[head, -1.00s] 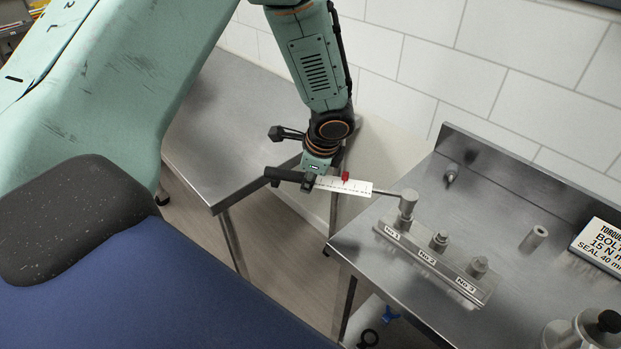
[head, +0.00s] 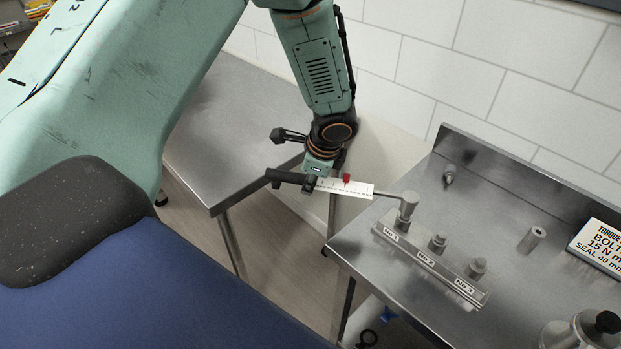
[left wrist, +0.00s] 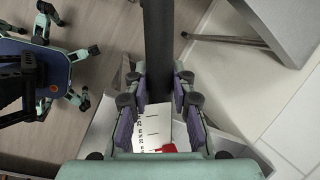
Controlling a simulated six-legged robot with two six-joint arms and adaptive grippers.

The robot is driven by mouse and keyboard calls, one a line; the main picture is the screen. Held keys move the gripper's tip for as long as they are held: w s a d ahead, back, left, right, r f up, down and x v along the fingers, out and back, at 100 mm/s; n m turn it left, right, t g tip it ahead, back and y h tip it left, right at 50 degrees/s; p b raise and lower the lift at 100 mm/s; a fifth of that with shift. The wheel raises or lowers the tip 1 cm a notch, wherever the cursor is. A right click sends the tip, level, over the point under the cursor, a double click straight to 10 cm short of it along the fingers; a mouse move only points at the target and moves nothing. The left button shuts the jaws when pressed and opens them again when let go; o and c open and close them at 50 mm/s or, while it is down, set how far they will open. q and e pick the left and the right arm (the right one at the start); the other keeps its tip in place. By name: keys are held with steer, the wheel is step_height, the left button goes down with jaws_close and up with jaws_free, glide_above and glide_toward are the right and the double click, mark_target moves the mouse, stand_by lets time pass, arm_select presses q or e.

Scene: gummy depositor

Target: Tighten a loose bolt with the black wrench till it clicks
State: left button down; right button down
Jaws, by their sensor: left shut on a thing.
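The wrench (head: 345,187) has a black handle, a white scale with a red pointer, and a steel shaft ending in a socket. My left gripper (head: 310,182) is shut on its handle, which also shows between the fingers in the left wrist view (left wrist: 158,50). The socket (head: 408,204) stands upright over the bolt position marked No 1 and hides what is under it. Bolt No 2 (head: 438,242) and bolt No 3 (head: 477,267) stand uncovered on the same bar (head: 425,262). I cannot tell from sight which bolt is loose. My right gripper is out of view.
The bar lies on a steel bench (head: 505,205) with a raised back edge. A small metal cylinder (head: 532,239), a torque sign (head: 597,247) and a metal device with a black knob (head: 590,330) are at the right. Another steel table (head: 225,130) stands left, across a gap.

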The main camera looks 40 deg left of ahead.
arm_select(q)
steer(key=shift+d+r, duration=0.1)
steer(key=shift+d, duration=0.05)
steer(key=shift+w+d, duration=0.15)
